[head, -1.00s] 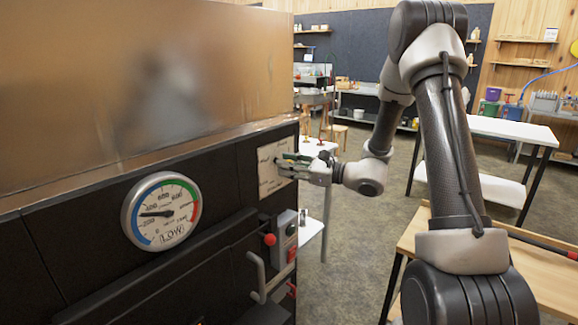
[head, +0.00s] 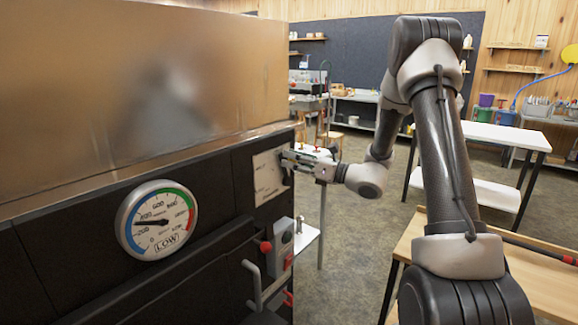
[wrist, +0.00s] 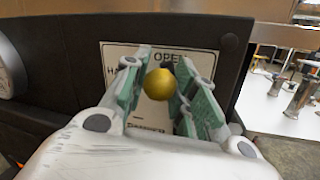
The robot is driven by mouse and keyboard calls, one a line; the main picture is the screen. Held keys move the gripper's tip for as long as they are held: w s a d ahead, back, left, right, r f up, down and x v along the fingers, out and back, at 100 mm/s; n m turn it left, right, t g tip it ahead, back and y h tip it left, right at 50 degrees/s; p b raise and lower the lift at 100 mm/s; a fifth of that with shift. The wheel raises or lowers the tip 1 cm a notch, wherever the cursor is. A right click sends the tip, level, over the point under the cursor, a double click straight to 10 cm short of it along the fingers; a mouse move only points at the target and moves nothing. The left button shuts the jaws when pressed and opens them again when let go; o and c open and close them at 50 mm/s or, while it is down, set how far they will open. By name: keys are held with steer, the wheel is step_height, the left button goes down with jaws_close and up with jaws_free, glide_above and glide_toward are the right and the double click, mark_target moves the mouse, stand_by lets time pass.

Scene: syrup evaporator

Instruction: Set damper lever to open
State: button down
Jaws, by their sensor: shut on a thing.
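The damper lever ends in a brass ball knob (wrist: 159,84), seen in the wrist view between the green-padded fingers of my gripper (wrist: 161,80). My gripper is shut on it. Behind it is a white label plate (wrist: 117,55) with OPEN at its top; the knob appears below that word. Lower lettering is partly hidden by the fingers. In the head view, my gripper (head: 286,159) is at the upper right edge of the plate (head: 266,180). The lever itself is hidden there, so its exact angle cannot be told.
A round gauge (head: 157,220) marked LOW is on the dark evaporator front. A red ball knob (head: 265,247), a grey handle (head: 253,283) and a grey switch box (head: 282,240) are below the plate. A wooden bench (head: 545,280) stands at the right.

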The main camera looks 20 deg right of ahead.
steer(key=shift+w+d+r+m+t, duration=0.1)
steer(key=shift+w+d+m+t, duration=0.4)
steer(key=shift+m, duration=0.55)
steer(key=shift+w+d+r+m+t, duration=0.15)
steer(key=shift+w+d+m, duration=0.3)
steer(key=shift+d+m, duration=0.5)
steer(key=shift+a, duration=0.1)
steer(key=c, duration=1.1)
jaws_free()
steer(key=v, duration=1.2)
steer(key=shift+s, duration=0.1)
